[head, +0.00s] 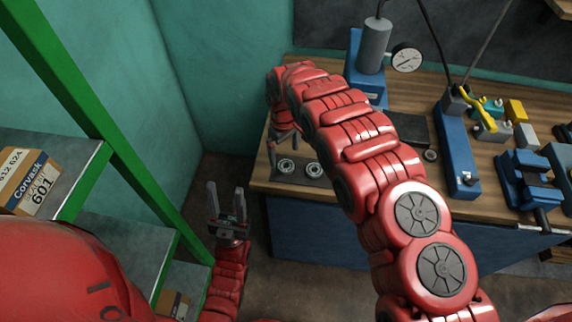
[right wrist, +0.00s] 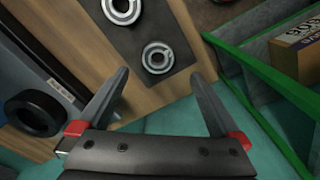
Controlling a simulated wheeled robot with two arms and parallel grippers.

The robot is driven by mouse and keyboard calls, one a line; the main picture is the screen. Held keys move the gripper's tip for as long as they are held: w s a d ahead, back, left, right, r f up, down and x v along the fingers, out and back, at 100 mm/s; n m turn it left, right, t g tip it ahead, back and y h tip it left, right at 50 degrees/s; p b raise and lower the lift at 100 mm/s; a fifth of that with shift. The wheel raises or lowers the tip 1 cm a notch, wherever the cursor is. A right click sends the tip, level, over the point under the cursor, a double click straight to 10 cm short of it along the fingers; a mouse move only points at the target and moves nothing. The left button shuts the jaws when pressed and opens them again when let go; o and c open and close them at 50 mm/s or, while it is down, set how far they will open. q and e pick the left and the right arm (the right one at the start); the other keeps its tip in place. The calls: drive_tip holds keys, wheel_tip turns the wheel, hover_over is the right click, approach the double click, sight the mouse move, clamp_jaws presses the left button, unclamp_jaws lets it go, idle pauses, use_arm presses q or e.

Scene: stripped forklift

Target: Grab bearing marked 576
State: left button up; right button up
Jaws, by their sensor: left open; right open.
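Two metal ring bearings lie flat on a dark mat (head: 301,181) at the left end of the workbench. In the head view they are a left bearing (head: 286,166) and a right bearing (head: 313,170). The right wrist view shows one bearing (right wrist: 157,57) near the middle and another (right wrist: 122,10) at the top edge. No number is legible on either. My right gripper (right wrist: 160,76) is open and empty, its fingers spread to either side of the middle bearing, apart from it. My left gripper (head: 226,200) is open and empty, left of the bench.
A blue press with a dial gauge (head: 407,58) stands at the back of the workbench (head: 262,172). A blue vise (head: 528,180) and several small blocks are at the right. A green-framed shelf (head: 75,85) with a cardboard box (head: 30,182) stands at the left.

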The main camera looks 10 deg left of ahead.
sight(286, 168)
drive_tip(key=shift+f+p, duration=0.3)
drive_tip(key=shift+f, duration=0.1)
wheel_tip(286, 168, down, 4)
drive_tip(key=shift+d+r+p, duration=0.15)
drive_tip(key=shift+r+p, duration=0.05)
drive_tip(key=shift+p, duration=0.6)
drive_tip(key=shift+f, duration=0.65)
drive_tip(key=shift+d, duration=0.1)
drive_tip(key=shift+c, duration=0.8)
drive_tip(key=c, duration=1.4)
drive_tip(key=shift+r, duration=0.1)
